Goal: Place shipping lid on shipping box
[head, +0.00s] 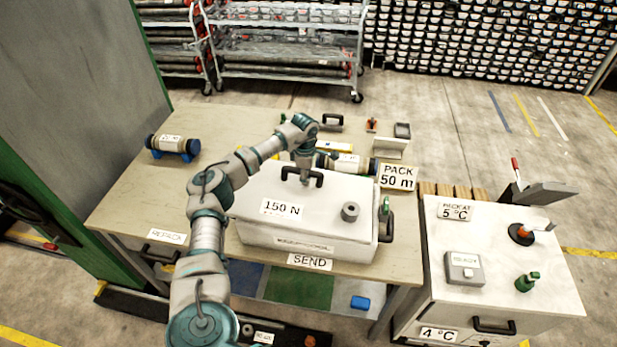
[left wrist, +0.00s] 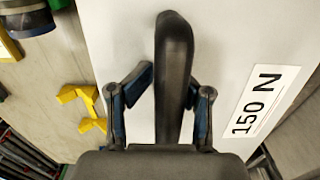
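My right gripper is not in view.
A labelled cylinder (head: 345,164) and the PACK 50 m sign (head: 397,177) are behind the box. Another cylinder (head: 173,147) rests on a blue stand at the left. A white cabinet (head: 500,262) stands at the right.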

